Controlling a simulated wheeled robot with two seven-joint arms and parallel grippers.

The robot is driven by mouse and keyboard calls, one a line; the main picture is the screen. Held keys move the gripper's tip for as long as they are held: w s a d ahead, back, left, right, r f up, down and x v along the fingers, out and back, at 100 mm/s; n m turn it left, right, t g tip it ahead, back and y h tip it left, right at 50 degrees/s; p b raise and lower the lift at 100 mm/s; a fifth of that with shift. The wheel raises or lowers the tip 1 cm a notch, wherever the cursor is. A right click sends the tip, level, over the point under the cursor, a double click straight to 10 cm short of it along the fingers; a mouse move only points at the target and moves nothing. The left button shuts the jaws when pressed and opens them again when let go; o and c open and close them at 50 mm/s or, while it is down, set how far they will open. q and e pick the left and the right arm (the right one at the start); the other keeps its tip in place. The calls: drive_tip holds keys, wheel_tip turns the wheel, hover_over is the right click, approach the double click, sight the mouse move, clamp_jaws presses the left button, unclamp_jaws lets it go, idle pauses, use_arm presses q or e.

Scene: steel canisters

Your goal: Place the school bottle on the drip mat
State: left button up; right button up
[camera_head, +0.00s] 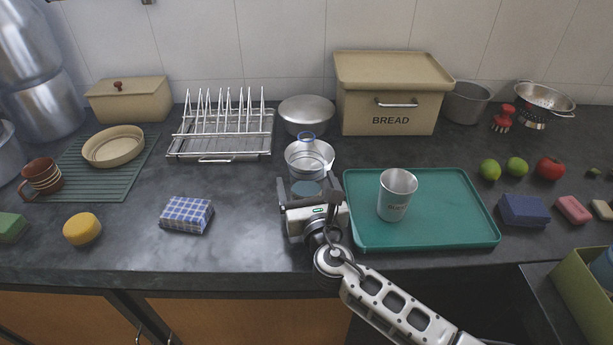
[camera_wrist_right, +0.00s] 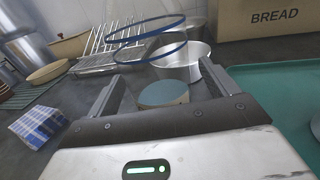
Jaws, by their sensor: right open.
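The school bottle appears to be the clear, see-through bottle with a blue ring (camera_head: 307,136) at its top and a blue-grey disc low down; its walls hardly show. In the right wrist view two blue rings and the blue-grey disc (camera_wrist_right: 163,93) show. My right gripper (camera_head: 311,196) is open at the bottle; its fingers (camera_wrist_right: 158,90) stand either side of the disc, and I cannot tell whether they touch it. The drip mat (camera_head: 84,180) is the ribbed dark green mat at the far left, holding a tan dish (camera_head: 113,147) and a striped brown mug (camera_head: 41,177). My left gripper is not in view.
A steel pan (camera_head: 296,158) stands right behind the bottle. A teal tray (camera_head: 450,235) with a steel cup (camera_head: 396,196) is to the right. A blue checked cloth (camera_head: 186,214), yellow sponge (camera_head: 82,229) and wire rack (camera_head: 220,134) lie left. The mat's front right is bare.

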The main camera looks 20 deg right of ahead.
drive_tip(key=shift+w+d, duration=0.1)
drive_tip(key=shift+w, duration=1.15)
drive_tip(key=c, duration=1.3)
drive_tip(key=shift+o, duration=0.2)
drive_tip(key=shift+r, duration=0.1)
